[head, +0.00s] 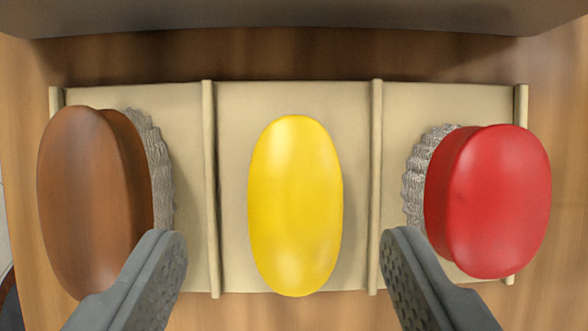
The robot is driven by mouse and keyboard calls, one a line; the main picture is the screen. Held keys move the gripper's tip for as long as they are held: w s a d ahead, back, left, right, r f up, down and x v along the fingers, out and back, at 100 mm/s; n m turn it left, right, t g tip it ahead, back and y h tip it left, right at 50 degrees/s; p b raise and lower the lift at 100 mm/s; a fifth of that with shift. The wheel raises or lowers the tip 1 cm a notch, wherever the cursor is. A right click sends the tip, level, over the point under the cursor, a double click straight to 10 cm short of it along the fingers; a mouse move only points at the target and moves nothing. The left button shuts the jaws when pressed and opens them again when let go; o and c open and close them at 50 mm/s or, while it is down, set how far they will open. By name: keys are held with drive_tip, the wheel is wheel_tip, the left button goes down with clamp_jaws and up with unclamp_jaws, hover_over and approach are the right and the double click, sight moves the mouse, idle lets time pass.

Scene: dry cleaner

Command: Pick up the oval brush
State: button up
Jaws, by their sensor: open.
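Three oval-backed brushes sit in a row, one in each compartment of a beige tray (232,115). The brown wooden brush (85,200) is on the left, with grey bristles showing on its right side. The yellow brush (295,200) is in the middle, seen from straight above, so any bristles under it are hidden. The red brush (497,200) is on the right, with grey bristles on its left side. My gripper (284,242) is open and empty in the view. Its fingers lie either side of the yellow brush, with clear gaps to it; their height above the tray is hard to tell.
Thin raised dividers (211,190) separate the compartments. The tray rests on a wooden surface (330,62). A dark grey edge (290,14) crosses the top of the view. The left finger overlaps the brown brush in the picture, and the right finger overlaps the red one.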

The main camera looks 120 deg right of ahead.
sight(296, 220)
drive_tip(key=shift+d+x, duration=0.1)
drive_tip(key=shift+x, duration=1.2)
drive_tip(key=shift+d+x, duration=0.15)
drive_tip(key=shift+x, duration=1.1)
drive_tip(key=shift+w, duration=0.1)
drive_tip(key=c, duration=1.1)
wheel_tip(296, 220, up, 10)
drive_tip(key=shift+o, duration=0.9)
drive_tip(key=shift+c, duration=0.2)
